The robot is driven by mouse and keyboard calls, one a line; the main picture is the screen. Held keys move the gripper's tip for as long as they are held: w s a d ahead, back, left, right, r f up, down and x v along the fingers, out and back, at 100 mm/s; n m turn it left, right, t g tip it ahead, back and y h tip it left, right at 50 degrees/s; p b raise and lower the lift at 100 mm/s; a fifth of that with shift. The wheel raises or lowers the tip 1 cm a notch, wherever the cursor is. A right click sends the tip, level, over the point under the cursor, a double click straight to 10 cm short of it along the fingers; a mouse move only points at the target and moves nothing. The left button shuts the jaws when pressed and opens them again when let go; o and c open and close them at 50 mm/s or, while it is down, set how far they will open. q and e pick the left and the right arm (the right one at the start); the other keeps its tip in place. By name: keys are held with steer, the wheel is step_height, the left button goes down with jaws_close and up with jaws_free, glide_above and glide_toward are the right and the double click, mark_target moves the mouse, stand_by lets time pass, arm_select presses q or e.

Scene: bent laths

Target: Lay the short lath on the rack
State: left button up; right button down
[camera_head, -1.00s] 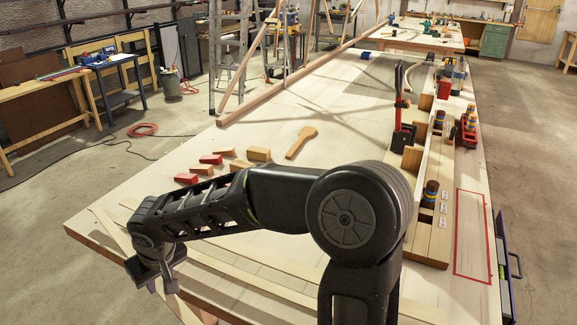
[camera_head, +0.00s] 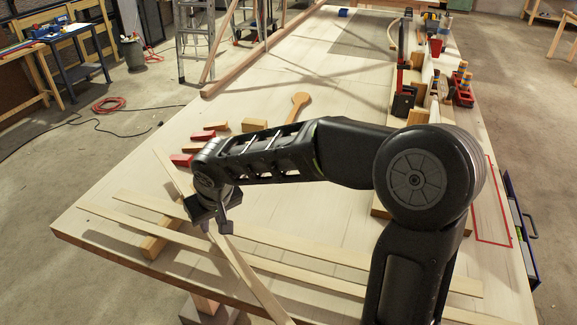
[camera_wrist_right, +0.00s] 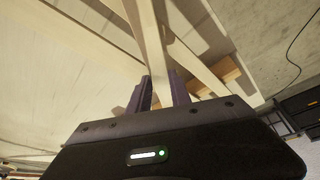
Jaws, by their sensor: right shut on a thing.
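My right gripper (camera_head: 213,222) is shut on a pale lath (camera_head: 246,270), which looks like the short lath. The lath slants across the table's near left part, and its near end leaves the picture. In the right wrist view it shows (camera_wrist_right: 153,45) between the two dark fingers (camera_wrist_right: 161,92). It passes above two longer laths (camera_head: 330,252) (camera_head: 130,222) lying side by side. A wooden bearer (camera_head: 160,242), seemingly part of the rack, sits under these laths at the left; the rest of the rack is hidden or unclear. My left gripper is out of view.
Red and wooden blocks (camera_head: 203,136) and a wooden paddle (camera_head: 297,106) lie beyond my right gripper. Clamps (camera_head: 404,100) and a fixture with tool holders stand at the table's right. A red outline (camera_head: 492,200) marks a bare right-hand area.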

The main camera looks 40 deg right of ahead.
steer(key=s+d+r+n+y+p, duration=0.1)
steer(key=s+d+r+n, duration=0.1)
steer(key=d+r, duration=0.3)
steer(key=s+d+r+n+y+p, duration=0.1)
steer(key=s+d+r+n, duration=0.2)
steer(key=d, duration=0.9)
step_height(320, 180, up, 2)
steer(key=shift+d+r+n+g+y, duration=0.25)
steer(key=shift+d+n+g+y, duration=0.05)
steer(key=shift+n, duration=0.7)
steer(key=shift+s+f, duration=0.1)
steer(key=shift+f, duration=0.05)
steer(key=shift+f+b, duration=4.5)
steer(key=shift+f, duration=1.6)
steer(key=shift+f, duration=0.25)
steer(key=c, duration=1.1)
jaws_free()
steer(key=shift+o, duration=0.9)
